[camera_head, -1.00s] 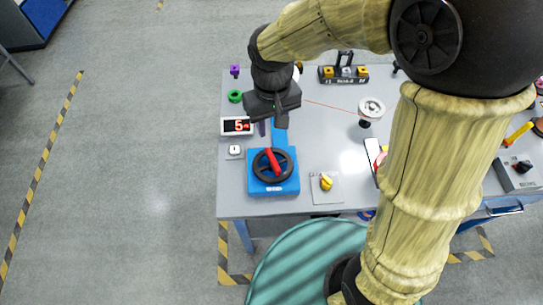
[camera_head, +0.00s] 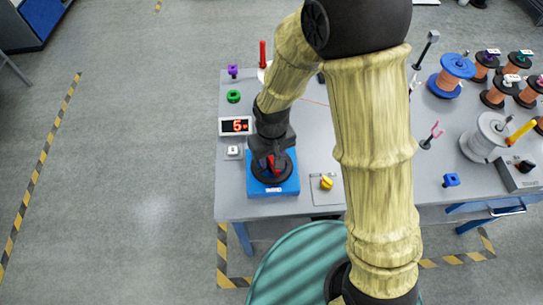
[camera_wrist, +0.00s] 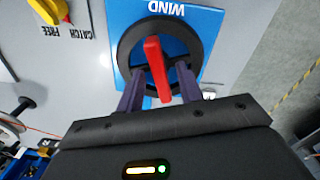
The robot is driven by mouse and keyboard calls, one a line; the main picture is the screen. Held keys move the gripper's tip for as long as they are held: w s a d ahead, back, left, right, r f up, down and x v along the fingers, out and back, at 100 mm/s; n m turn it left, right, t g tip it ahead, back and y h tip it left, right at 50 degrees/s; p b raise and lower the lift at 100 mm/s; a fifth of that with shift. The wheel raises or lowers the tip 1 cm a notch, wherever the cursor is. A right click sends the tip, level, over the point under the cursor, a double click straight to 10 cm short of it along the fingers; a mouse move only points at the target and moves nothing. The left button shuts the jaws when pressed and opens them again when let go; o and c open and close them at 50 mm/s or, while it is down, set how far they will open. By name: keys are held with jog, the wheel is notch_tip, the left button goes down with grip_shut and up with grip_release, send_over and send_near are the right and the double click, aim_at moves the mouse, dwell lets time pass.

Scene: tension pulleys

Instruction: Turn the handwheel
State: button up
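The black handwheel (camera_head: 259,176) sits on a blue base (camera_head: 291,186) at the front left of the table. In the wrist view the handwheel (camera_wrist: 160,21) lies under the word WIND on the base (camera_wrist: 118,15). A red bar (camera_wrist: 153,62) crosses the wheel and points toward my gripper. My gripper (camera_wrist: 159,88) is just over the wheel, its two purple fingers apart on either side of the red bar, with gaps showing. In the head view my gripper (camera_head: 270,160) hides part of the wheel.
Several spools stand at the right, including a blue one (camera_head: 457,68).

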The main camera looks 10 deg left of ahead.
jog(key=shift+c, duration=0.5)
grip_shut()
jog(key=shift+m, duration=0.3)
jog(key=m+p, duration=0.2)
jog(key=m, duration=0.4)
jog(key=shift+r, duration=0.15)
jog(key=m+p, duration=0.2)
jog(key=m, duration=0.2)
jog(key=shift+p, duration=0.4)
jog(key=shift+m+p, duration=0.65)
jog(key=shift+m, duration=0.65)
